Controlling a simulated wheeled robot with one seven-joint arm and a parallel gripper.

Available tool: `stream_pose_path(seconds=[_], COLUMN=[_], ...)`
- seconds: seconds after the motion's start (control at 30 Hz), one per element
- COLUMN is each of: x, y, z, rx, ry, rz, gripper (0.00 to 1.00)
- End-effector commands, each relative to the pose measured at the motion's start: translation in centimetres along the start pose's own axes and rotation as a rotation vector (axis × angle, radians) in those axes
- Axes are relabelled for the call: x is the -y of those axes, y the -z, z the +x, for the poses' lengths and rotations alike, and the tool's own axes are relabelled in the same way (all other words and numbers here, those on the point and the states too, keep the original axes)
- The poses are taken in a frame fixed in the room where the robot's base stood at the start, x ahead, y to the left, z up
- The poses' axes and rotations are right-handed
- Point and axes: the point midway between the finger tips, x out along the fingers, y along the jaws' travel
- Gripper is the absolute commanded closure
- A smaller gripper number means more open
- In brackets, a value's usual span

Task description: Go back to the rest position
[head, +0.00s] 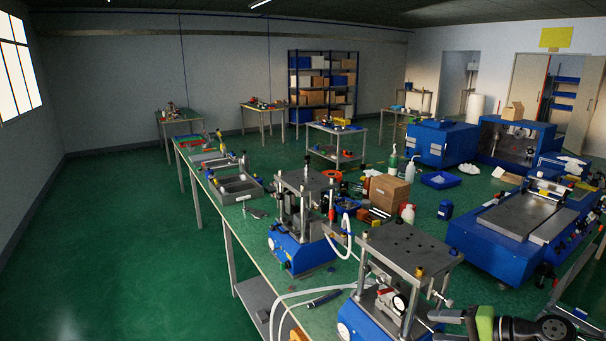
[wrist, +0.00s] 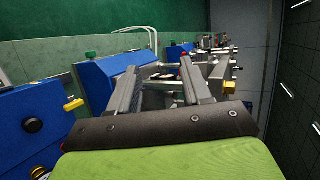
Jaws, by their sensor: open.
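My gripper (wrist: 160,66) is open in the wrist view, its two grey fingers apart with nothing held between them. A dark bracket and a green part of my arm fill the bottom of that view. In the head view my green and black arm enters at the bottom right, beside the near press (head: 410,248). The fingertips are hard to make out there. This press has a grey top plate and a blue base. A second press (head: 305,181) with a blue base stands farther along the bench.
The long bench (head: 258,262) carries a grey tray (head: 237,188), a cardboard box (head: 390,192) and bottles. White hoses (head: 290,295) loop near the presses. A large blue machine (head: 500,240) stands at right. Blue housings (wrist: 35,128) lie left of the fingers. Green floor (head: 120,240) is clear at left.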

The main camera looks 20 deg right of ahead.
Motion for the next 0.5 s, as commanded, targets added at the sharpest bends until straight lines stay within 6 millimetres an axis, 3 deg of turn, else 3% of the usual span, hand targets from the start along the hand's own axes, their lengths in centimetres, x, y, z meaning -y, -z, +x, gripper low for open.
stream_pose_path(seconds=[0.03, 0.1, 0.2, 0.37, 0.5], x=[1.8, 3.4, 5.3, 7.8, 8.9], y=[-2.4, -5.7, -10.9, -19.3, -26.2], z=[2.8, 5.6, 8.0, 8.2, 5.7], rx=[0.06, 0.118, 0.17, 0.178, 0.131], ry=[-0.127, -0.289, -0.499, -0.75, -0.865], rz=[-0.069, -0.161, -0.316, -0.585, -0.815], gripper=[0.52, 0.52, 0.52, 0.52, 0.52])
